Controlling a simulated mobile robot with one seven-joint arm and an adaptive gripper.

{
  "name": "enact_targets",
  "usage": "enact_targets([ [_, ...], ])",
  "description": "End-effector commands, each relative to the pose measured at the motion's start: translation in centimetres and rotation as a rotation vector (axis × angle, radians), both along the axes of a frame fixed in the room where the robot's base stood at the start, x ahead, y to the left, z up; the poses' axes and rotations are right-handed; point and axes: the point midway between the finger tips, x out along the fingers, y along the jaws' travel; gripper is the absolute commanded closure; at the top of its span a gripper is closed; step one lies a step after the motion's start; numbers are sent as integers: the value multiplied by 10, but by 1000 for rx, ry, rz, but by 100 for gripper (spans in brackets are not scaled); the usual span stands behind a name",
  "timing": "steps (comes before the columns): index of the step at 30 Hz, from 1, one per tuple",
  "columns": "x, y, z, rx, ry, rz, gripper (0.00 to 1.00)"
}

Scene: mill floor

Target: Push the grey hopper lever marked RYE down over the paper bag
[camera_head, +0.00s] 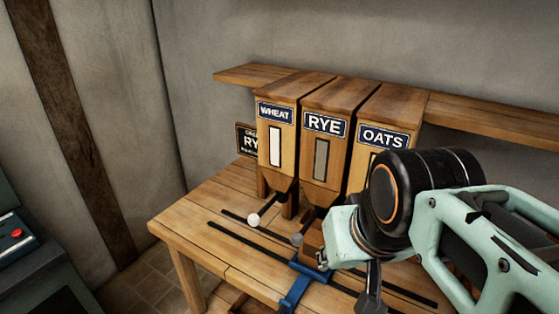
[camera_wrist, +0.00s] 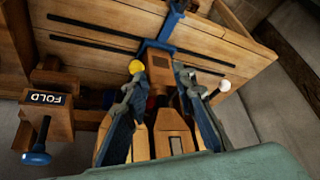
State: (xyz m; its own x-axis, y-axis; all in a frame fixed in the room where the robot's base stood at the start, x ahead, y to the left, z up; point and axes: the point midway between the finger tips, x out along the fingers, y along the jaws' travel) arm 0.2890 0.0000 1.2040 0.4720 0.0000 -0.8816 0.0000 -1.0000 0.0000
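The hopper marked RYE (camera_head: 324,140) stands between WHEAT and OATS. Its grey lever knob (camera_head: 297,239) shows in the head view just left of my wrist, in front of the hopper. A brown block-like shape, apparently the paper bag (camera_head: 313,236), is beside the knob, partly hidden by my arm; it also shows in the wrist view (camera_wrist: 160,66) at the blue holder (camera_wrist: 155,46). My gripper (camera_wrist: 160,78) is open, its fingers apart on either side of the brown shape in the picture. In the head view, its fingers (camera_head: 370,299) are partly cut off. I cannot tell whether they touch anything.
A white lever knob (camera_head: 253,219) is left of the grey one. A yellow knob (camera_wrist: 136,66) is beside one finger in the wrist view. A FOLD block (camera_wrist: 46,98) with a blue-knobbed lever (camera_wrist: 37,157) is at the left. The table's left end (camera_head: 190,226) is clear.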

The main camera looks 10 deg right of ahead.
Motion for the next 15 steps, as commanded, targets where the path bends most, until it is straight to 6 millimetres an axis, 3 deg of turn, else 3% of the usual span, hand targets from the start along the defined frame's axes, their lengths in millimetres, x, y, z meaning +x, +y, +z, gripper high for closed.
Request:
enact_targets([
  [6,0,0,0,0,0,0,100],
  [15,0,0,0,0,0,0,100],
])
